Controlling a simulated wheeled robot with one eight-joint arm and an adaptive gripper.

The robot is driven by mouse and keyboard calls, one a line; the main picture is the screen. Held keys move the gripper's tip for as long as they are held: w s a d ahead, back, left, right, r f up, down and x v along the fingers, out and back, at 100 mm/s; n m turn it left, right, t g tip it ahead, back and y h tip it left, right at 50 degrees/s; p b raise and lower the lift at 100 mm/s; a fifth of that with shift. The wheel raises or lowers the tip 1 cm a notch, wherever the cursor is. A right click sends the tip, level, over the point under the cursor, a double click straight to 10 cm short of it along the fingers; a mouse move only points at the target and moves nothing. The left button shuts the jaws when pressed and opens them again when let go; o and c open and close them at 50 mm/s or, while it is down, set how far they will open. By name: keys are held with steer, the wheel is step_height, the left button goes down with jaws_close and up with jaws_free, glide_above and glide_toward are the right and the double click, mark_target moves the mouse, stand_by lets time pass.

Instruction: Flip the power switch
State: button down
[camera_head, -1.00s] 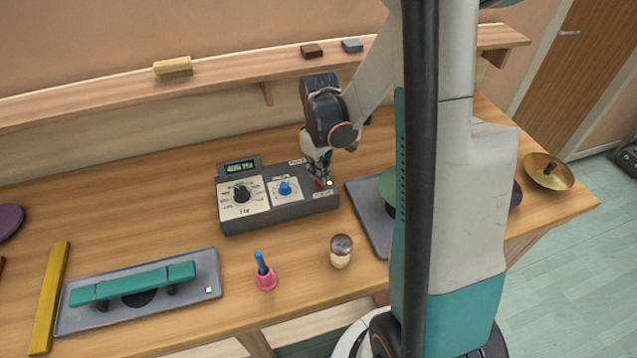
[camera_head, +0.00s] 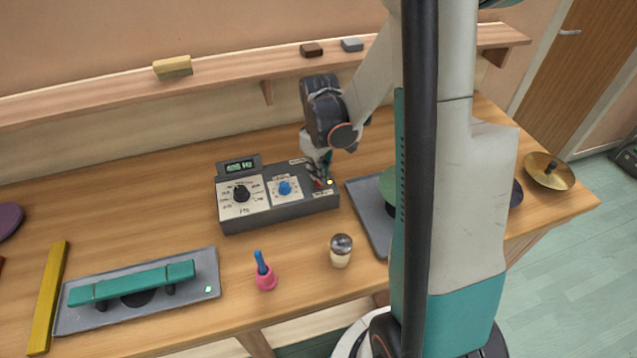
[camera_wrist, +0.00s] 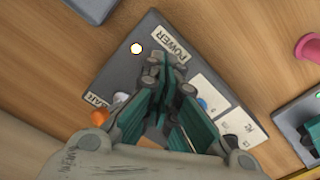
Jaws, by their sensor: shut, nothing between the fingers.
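A dark grey control box (camera_head: 290,210) stands on the wooden bench, with a lit display, a black knob (camera_head: 241,194) and a blue knob (camera_head: 285,188). At its right end are a small red part (camera_head: 318,184), which may be the switch, and a yellow lamp (camera_head: 330,182). My gripper (camera_head: 322,172) points down over that right end, fingers shut and empty. In the wrist view the fingers (camera_wrist: 165,75) hide the switch area beside the POWER label (camera_wrist: 174,45); the lamp (camera_wrist: 136,48) glows. I cannot tell whether they touch the switch.
A grey plate (camera_head: 370,215) with a green disc lies right of the box. A shaker (camera_head: 341,250), a pink holder with a blue stick (camera_head: 264,272) and a tray with teal bars (camera_head: 70,318) stand in front. A wall shelf (camera_head: 220,80) runs behind.

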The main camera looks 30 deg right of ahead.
mark_target(319, 185)
steer(key=shift+f+b, duration=0.85)
steer(key=shift+f, duration=0.15)
stand_by(0.4)
steer(key=shift+r+p, duration=2.35)
steer(key=shift+r, duration=1.2)
steer(key=shift+a, duration=0.1)
